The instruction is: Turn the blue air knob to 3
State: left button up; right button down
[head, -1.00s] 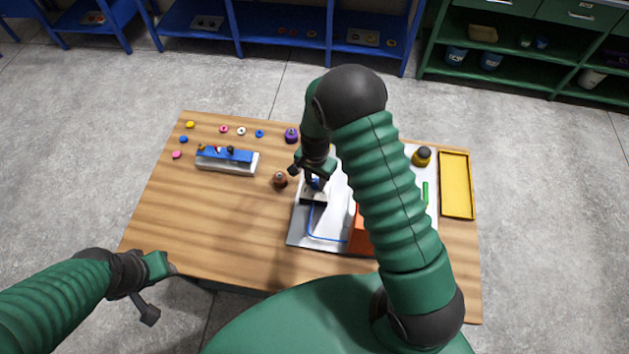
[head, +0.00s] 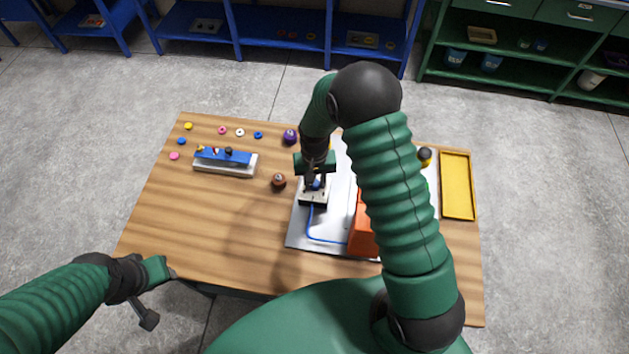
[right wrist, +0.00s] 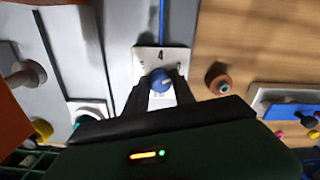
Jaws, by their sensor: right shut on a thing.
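The blue air knob (right wrist: 160,80) sits on a small pale plate (right wrist: 148,58) marked with a 4 in the right wrist view. In the head view the knob (head: 316,184) shows small on its block (head: 313,199), at the left part of the grey base plate. My right gripper (right wrist: 159,85) is shut on the knob, with a dark finger on each side. It also shows from above in the head view (head: 317,182). The other numbers and the knob's pointer cannot be read. My left gripper (head: 158,291) hangs off the table's front left corner, its fingers apart and empty.
A blue tube (head: 312,229) runs from the block toward an orange housing (head: 361,232). A brown knob-like piece (head: 279,181) stands just left. A blue-topped holder (head: 224,158), several small rings and a yellow tray (head: 457,186) lie around. The table's front left is clear.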

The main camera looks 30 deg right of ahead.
jog(key=shift+w+r, duration=0.2)
jog(key=shift+w, duration=0.15)
jog(key=c, duration=1.3)
grip_release()
jog(key=shift+o, duration=1.2)
jog(key=shift+f, duration=0.1)
jog(key=shift+s+f, duration=0.1)
notch_tip(320, 180, up, 17)
jog(key=b, duration=0.2)
jog(key=shift+f+b, duration=0.15)
jog(key=shift+b, duration=0.25)
